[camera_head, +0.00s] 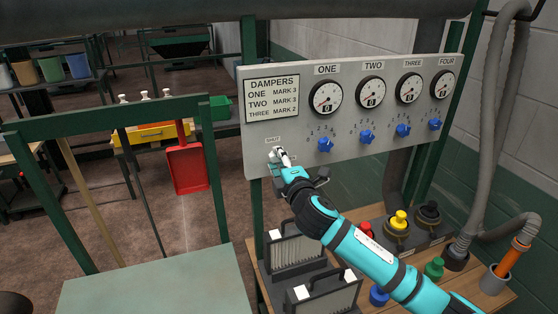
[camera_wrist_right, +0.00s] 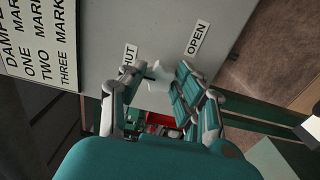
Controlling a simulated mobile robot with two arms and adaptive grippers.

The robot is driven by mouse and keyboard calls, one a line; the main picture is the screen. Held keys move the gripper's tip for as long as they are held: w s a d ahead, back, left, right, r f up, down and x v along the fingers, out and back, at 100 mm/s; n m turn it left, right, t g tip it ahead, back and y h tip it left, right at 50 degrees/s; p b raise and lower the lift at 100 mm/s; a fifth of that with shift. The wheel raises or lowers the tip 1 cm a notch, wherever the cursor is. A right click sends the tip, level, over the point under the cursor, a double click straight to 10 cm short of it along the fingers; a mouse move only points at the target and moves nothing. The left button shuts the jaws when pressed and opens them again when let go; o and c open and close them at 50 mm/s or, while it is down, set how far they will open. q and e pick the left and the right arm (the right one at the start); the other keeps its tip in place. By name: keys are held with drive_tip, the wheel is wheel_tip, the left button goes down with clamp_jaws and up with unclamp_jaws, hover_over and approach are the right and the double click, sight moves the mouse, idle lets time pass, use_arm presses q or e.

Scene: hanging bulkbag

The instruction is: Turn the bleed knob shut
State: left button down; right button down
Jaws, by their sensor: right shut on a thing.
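The bleed knob, a small pale knob (camera_wrist_right: 157,76), sits low on the left end of the grey damper panel (camera_head: 400,120). In the wrist view it lies between a SHUT label (camera_wrist_right: 129,57) and an OPEN label (camera_wrist_right: 197,38). My right gripper (camera_head: 281,157) reaches up to the panel and is shut on the knob; its fingers (camera_wrist_right: 155,88) stand on either side of it. The gripper covers much of the knob in the head view, and I cannot tell which label the knob points to. My left gripper is not in view.
Several gauges and blue knobs (camera_head: 367,136) line the panel to the right of my gripper. Below are a bench with dark filter boxes (camera_head: 295,252), a yellow knob (camera_head: 399,220) and a grey hose (camera_head: 487,130). A red dustpan (camera_head: 187,168) hangs at left.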

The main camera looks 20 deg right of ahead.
drive_tip(key=c, duration=1)
unclamp_jaws()
drive_tip(key=shift+o, duration=0.2)
drive_tip(key=s, duration=1.2)
drive_tip(key=shift+d, duration=0.2)
drive_tip(key=shift+f, duration=0.15)
